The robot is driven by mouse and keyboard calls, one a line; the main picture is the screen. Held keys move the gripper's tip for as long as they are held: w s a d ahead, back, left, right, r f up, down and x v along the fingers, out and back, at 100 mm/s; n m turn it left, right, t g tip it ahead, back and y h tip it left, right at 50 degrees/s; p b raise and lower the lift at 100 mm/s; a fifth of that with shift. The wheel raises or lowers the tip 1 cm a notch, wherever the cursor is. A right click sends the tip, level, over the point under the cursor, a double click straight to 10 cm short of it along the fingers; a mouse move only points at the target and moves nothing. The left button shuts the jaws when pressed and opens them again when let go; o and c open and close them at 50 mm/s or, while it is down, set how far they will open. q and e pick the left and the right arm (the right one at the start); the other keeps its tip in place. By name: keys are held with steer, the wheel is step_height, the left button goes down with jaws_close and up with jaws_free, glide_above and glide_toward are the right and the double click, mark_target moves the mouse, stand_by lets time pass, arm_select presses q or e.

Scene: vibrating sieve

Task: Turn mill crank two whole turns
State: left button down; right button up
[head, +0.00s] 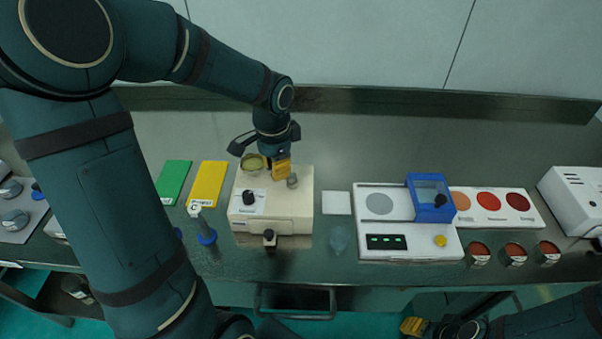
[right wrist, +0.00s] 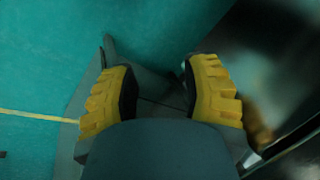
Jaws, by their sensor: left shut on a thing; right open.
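The mill appears to be the beige box (head: 300,212) left of centre on the counter, with a black knob (head: 249,198) on its top, a round olive bowl (head: 253,163) at its back and a small grey knob (head: 292,181) near its back right. My left gripper (head: 281,168) reaches down over the back of the box, its yellow fingers shut on what seems to be the mill crank. The fingers hide most of the crank. My right gripper (head: 413,326) is low at the front, below the counter edge. In the right wrist view (right wrist: 162,95) it is open and empty.
Green (head: 174,182) and yellow (head: 208,183) cards and a blue-ringed tool (head: 206,236) lie left of the box. Right of it are a white square (head: 336,203), a clear cup (head: 339,239), a white device (head: 380,230) with a blue box (head: 430,198), and several small jars (head: 515,253).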

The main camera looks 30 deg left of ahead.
arm_select(q)
steer(key=shift+w, duration=0.9)
steer(key=shift+w+d+p, duration=0.2)
steer(key=shift+w+p, duration=0.2)
steer(key=shift+w, duration=0.4)
steer(key=shift+w+d+f, duration=0.1)
steer(key=shift+d, duration=0.05)
steer(key=shift+w+d, duration=0.5)
steer(key=shift+d, duration=0.1)
